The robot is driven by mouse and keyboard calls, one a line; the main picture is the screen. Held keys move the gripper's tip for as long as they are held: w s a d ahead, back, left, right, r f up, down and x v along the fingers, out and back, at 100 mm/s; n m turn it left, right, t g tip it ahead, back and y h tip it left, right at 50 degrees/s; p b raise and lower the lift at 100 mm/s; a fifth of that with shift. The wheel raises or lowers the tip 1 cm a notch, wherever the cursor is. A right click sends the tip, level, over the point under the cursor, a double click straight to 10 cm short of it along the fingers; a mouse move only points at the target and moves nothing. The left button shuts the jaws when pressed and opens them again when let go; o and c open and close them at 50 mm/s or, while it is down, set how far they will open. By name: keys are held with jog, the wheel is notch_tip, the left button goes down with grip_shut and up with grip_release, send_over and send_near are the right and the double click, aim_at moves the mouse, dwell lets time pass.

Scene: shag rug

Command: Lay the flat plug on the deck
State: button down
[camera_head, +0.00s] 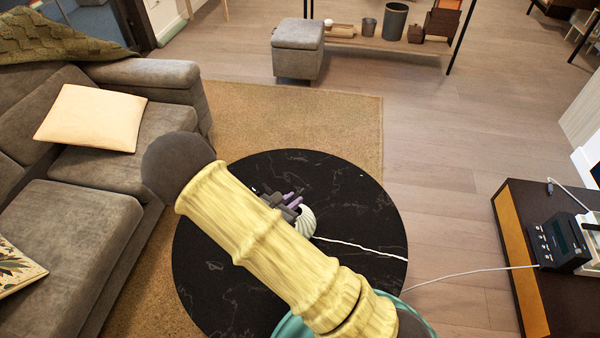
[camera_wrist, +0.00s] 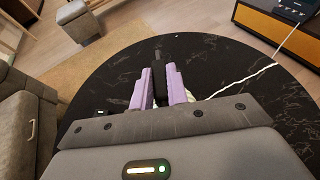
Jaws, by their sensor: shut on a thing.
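My gripper (camera_head: 290,199) is over the round black table, partly behind my arm in the head view. In the wrist view its purple fingers (camera_wrist: 160,86) are closed on a slim dark piece, which looks like the flat plug (camera_wrist: 159,88). It points away from the wrist; its exact shape is hard to tell. A black device with buttons and a small screen, seemingly the deck (camera_head: 556,244), sits on the dark cabinet at the right, well apart from my gripper. Its edge also shows in the wrist view (camera_wrist: 290,7).
The round black marbled table (camera_head: 360,205) is mostly bare. A whitish ribbed thing (camera_head: 306,222) shows beside my gripper. A white cord (camera_head: 365,249) crosses the tabletop; another stretch (camera_head: 470,274) reaches the cabinet (camera_head: 510,225). A sofa (camera_head: 60,230) stands left; a grey ottoman (camera_head: 298,50) stands behind.

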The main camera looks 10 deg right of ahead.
jog(key=s+d+f+m+g+h+b, duration=0.1)
jog(key=d+f+b, duration=0.7)
jog(key=d+b, duration=0.1)
jog(key=shift+f+m+g, duration=0.2)
jog(key=shift+m+g, duration=0.1)
jog(key=shift+s+a, duration=0.1)
